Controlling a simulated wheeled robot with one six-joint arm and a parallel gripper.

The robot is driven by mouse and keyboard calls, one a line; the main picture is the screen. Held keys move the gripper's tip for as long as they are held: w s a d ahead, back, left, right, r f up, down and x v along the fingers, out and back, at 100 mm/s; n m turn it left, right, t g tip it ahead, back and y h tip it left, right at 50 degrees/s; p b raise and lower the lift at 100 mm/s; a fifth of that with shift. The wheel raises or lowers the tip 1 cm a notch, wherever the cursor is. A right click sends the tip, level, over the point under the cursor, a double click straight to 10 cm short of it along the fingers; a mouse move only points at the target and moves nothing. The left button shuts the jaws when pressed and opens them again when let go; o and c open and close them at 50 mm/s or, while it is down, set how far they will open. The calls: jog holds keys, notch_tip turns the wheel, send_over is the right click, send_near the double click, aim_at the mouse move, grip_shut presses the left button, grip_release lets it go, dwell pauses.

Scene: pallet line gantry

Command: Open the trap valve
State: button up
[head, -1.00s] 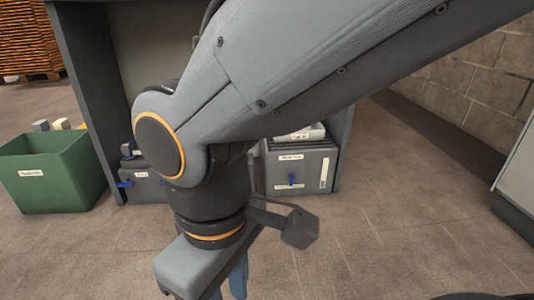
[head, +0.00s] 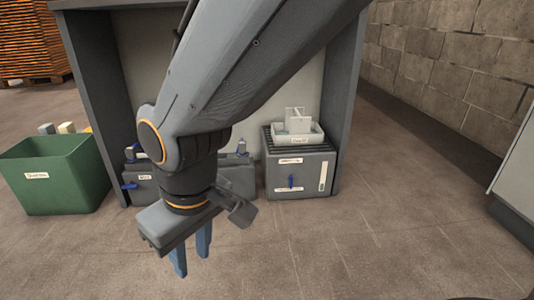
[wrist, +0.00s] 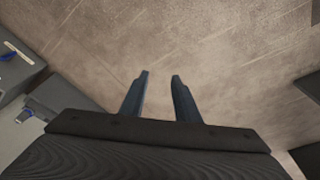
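A grey box (head: 285,177) with small labels stands at the right inside the bay in the head view. A second blue handle (head: 130,186) lies level on a grey box (head: 146,190) at the left, partly behind my arm. The label texts are too small to tell which handle is the trap valve. My gripper (head: 192,264) hangs pointing down over the floor in front of the boxes, apart from both handles. Its fingers are parted and empty, as the wrist view also shows (wrist: 160,76).
A white tray (head: 313,137) with a clear piece rests on the right box. A green bin (head: 68,180) stands at the left. The bay's side wall (head: 349,100) rises beside the right box. A pale cabinet (head: 516,170) stands at the far right. The floor (head: 370,240) in front is clear.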

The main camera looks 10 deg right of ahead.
jog(key=w+a+f+m+t+y+p, duration=0.1)
jog(key=w+a+f+t, duration=0.1)
jog(key=w, duration=0.9)
jog(key=w+a+f+m+t+y+p, duration=0.1)
jog(key=w+a+f+m+t, duration=0.15)
jog(key=w, duration=0.85)
jog(key=w+d+f+m+t+p, duration=0.1)
jog(key=w+d+f+t, duration=0.15)
jog(key=w, duration=0.55)
jog(key=w+d+f+t+p, duration=0.1)
jog(key=w+d+f, duration=0.1)
jog(key=w+f, duration=0.35)
jog(key=w+d+f+m+t+p, duration=0.2)
jog(key=w+d+f, duration=0.1)
jog(key=w+d, duration=0.55)
jog(key=m+t+h+b, duration=0.2)
jog(key=m+t+h, duration=0.15)
jog(key=t, duration=0.25)
send_near(292, 180)
jog(key=shift+w+a+f, duration=0.1)
jog(key=shift+w+f, duration=0.05)
jog(key=shift+w, duration=2.1)
jog(key=shift+w+a+f, duration=0.1)
jog(key=shift+w+f, duration=0.05)
jog(key=shift+w, duration=2.15)
grip_shut()
